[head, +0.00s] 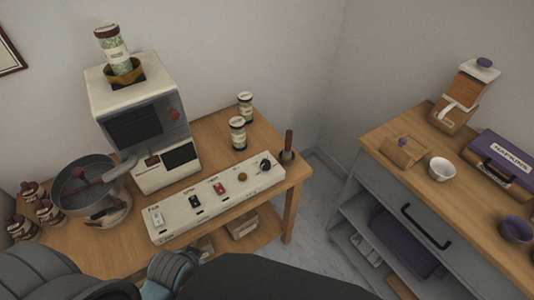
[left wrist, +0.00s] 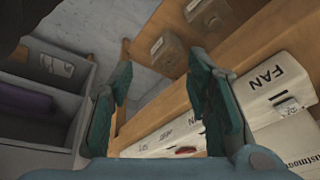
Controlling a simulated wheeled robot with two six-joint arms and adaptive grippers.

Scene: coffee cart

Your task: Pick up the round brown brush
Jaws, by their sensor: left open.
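The brush that best fits the task is the one with the upright reddish-brown handle (head: 289,141) in the head view. It stands at the table's right corner, beside the right end of the white control panel (head: 215,200), and its round base is dark and small. My left gripper (left wrist: 160,78) is open and empty in the left wrist view, with its two teal fingers spread apart over the panel's front side. I cannot make out the brush in that view. In the head view, only part of my left arm shows at the bottom, well away from the brush. My right gripper is not in view.
A white roaster machine (head: 145,120) and a grey pan (head: 88,188) stand behind and left of the panel. Two jars (head: 237,133) stand near the brush. A gap of floor (head: 322,200) separates this wooden table from a grey cabinet (head: 400,200) at right.

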